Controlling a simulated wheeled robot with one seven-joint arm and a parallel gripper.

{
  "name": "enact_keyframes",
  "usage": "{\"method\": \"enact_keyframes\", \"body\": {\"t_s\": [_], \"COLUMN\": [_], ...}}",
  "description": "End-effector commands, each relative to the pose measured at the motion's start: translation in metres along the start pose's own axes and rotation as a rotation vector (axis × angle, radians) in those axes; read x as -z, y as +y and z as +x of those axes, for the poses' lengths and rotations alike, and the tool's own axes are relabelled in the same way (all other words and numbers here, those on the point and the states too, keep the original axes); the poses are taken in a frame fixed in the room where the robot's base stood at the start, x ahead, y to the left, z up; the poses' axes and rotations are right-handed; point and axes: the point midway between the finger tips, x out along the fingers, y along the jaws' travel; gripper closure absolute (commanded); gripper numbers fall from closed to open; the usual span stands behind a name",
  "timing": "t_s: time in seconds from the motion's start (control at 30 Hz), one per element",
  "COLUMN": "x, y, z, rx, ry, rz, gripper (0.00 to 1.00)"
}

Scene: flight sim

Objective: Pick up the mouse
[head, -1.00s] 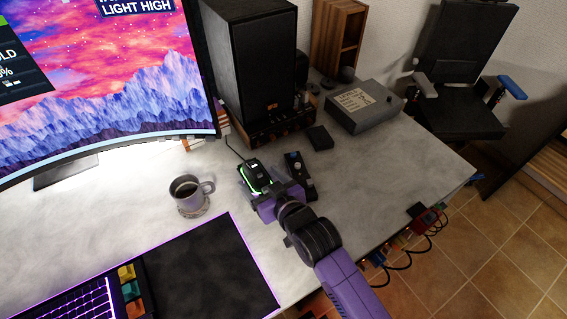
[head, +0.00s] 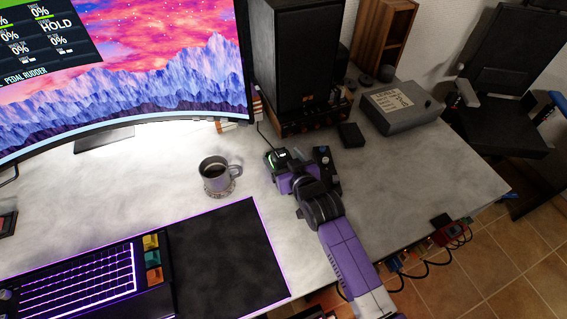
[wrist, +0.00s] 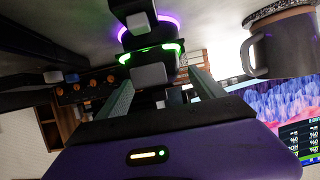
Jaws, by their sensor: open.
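The mouse (head: 282,156) is dark with a green glow and a cable, on the grey desk right of the mug. My purple gripper (head: 290,180) reaches over its near end and hides part of it. In the wrist view, which is upside down, the mouse (wrist: 150,58) shows a green-lit edge, and a purple glow shows above it. My two fingers (wrist: 160,88) are spread apart and point towards it, with the mouse at or just beyond their tips. I cannot tell whether they touch it.
A grey mug (head: 213,170) stands on a coaster to the left. A dark upright device (head: 323,161) is close to the right of my gripper. A black speaker (head: 293,60) and a grey box (head: 402,108) stand behind.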

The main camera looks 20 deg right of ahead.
Motion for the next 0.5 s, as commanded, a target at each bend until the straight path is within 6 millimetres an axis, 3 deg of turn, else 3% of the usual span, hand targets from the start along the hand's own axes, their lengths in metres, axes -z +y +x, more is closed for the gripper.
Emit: {"method": "enact_keyframes", "body": {"t_s": [0.17,0.5], "x": [0.0000,0.0000], "y": [-0.0002,-0.0003], "z": [-0.0001,-0.0003], "rx": [0.000,0.000], "ry": [0.000,0.000], "rz": [0.000,0.000], "gripper": [0.24,0.91]}}
